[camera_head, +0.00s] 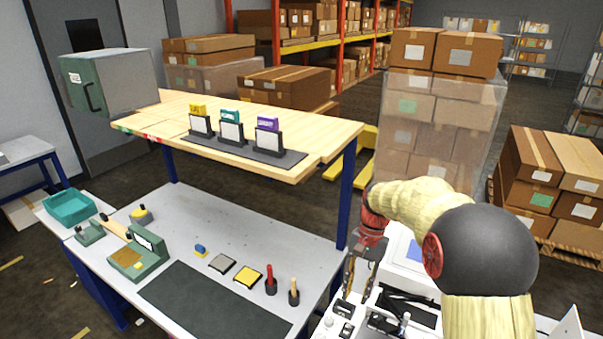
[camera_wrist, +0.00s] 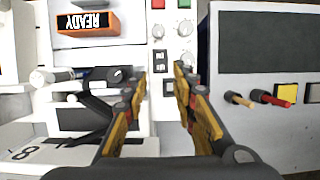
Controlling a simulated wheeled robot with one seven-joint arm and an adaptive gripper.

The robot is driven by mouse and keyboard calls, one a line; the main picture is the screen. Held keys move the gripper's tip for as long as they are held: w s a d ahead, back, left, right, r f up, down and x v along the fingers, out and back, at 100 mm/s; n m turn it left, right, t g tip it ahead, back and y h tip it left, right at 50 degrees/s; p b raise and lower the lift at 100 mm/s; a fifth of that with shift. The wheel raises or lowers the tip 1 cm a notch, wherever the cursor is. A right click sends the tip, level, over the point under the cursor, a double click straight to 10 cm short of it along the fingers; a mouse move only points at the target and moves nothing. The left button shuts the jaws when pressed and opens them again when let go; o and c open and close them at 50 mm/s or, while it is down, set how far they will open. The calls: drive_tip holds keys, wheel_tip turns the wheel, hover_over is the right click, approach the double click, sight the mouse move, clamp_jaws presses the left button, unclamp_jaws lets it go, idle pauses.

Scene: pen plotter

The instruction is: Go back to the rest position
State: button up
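My gripper (camera_head: 359,292) hangs over the white plotter (camera_head: 415,250), at the right end of the workbench. In the wrist view my gripper (camera_wrist: 160,88) is open, with a clear gap between its yellow-and-black fingers and nothing held. Beneath it is the plotter's white panel, with an orange READY display (camera_wrist: 87,24), a red button (camera_wrist: 157,4), a green button (camera_wrist: 184,4) and knobs (camera_wrist: 183,29). A black part with a pale cylindrical piece (camera_wrist: 50,76) lies to the left of the fingers. My arm hides part of the plotter in the head view.
The workbench (camera_head: 205,215) holds a red marker (camera_head: 270,280), a tan one (camera_head: 293,292), a yellow pad (camera_head: 247,276), a dark mat (camera_head: 210,305) and a green device (camera_head: 140,260). A raised wooden shelf (camera_head: 310,125) carries three holders. Stacked boxes (camera_head: 435,120) stand behind my arm.

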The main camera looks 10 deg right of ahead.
drive_tip(key=s+a+r+n+t+h+b, duration=0.15)
drive_tip(key=s+r+n+t+b, duration=0.25)
drive_tip(key=s+r, duration=0.7)
drive_tip(key=s+f+n+t+b, duration=0.3)
drive_tip(key=s+t, duration=0.1)
drive_tip(key=s, duration=1)
drive_tip(key=shift+s+a+t+h, duration=0.15)
drive_tip(key=shift+a+t+h, duration=0.2)
drive_tip(key=shift+a, duration=0.1)
drive_tip(key=shift+d, duration=0.1)
